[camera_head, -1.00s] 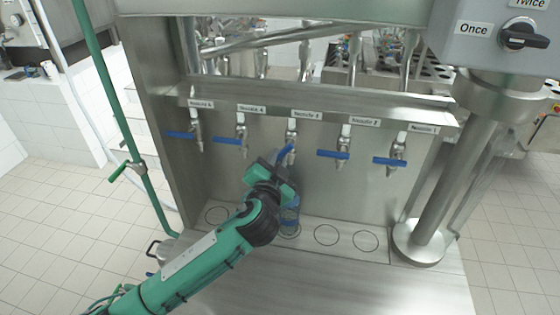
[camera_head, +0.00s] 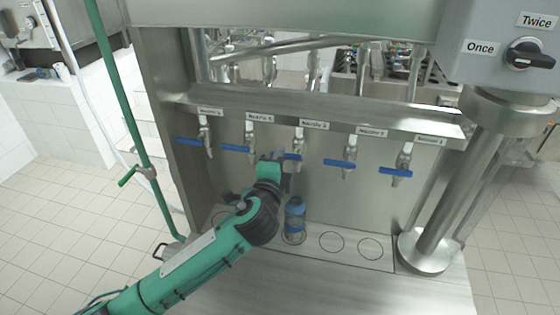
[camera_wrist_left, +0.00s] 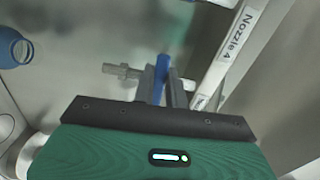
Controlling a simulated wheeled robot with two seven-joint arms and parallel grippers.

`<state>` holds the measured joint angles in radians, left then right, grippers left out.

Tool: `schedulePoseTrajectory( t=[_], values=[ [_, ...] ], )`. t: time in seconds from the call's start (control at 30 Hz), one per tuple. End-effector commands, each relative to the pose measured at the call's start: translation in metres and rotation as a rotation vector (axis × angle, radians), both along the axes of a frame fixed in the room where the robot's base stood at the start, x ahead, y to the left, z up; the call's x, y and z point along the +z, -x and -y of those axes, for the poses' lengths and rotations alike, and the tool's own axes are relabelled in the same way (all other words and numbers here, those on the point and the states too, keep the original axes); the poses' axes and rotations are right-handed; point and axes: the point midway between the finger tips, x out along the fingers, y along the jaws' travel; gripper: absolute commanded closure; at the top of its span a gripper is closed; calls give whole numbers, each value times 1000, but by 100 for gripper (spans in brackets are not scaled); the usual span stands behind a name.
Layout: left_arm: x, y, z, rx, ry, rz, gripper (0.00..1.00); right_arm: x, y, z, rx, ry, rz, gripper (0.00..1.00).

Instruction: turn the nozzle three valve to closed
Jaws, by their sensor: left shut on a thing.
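The nozzle three valve is the middle tap (camera_head: 298,143) on the steel panel. Its blue handle (camera_head: 294,157) points out sideways, roughly level, like the handles of the other taps. My left gripper (camera_head: 281,156) reaches up to it from the lower left and is shut on the handle. The left wrist view shows the blue handle (camera_wrist_left: 162,66) between the two fingers (camera_wrist_left: 163,88). The gripper hides part of the handle in the head view. A blue bottle (camera_head: 295,212) stands upright below this nozzle. My right gripper is not in view.
Other taps with blue handles flank it, including nozzle four (camera_head: 249,143) on the left and nozzle two (camera_head: 349,158) on the right. A thick steel column (camera_head: 450,175) stands at the right. A grey switch box (camera_head: 500,55) hangs above it.

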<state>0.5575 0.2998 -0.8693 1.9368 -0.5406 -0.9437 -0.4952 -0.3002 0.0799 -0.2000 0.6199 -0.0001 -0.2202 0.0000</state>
Motion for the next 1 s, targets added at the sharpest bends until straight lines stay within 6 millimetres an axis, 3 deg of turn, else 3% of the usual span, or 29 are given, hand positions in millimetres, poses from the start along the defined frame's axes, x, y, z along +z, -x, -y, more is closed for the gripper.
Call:
schedulePoseTrajectory(
  t=[0.7, 0.73, 0.83, 1.0],
  values=[
    [3, 0, 0, 0, -80, 16, 100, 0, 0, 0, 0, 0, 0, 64],
    [3, 0, 0, 0, -80, 16, 84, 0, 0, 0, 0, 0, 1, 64],
    [3, 0, 0, 0, -80, 16, 65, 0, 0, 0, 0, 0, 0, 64],
    [3, 0, 0, 0, -79, 16, 65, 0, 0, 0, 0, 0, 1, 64]
  ],
)
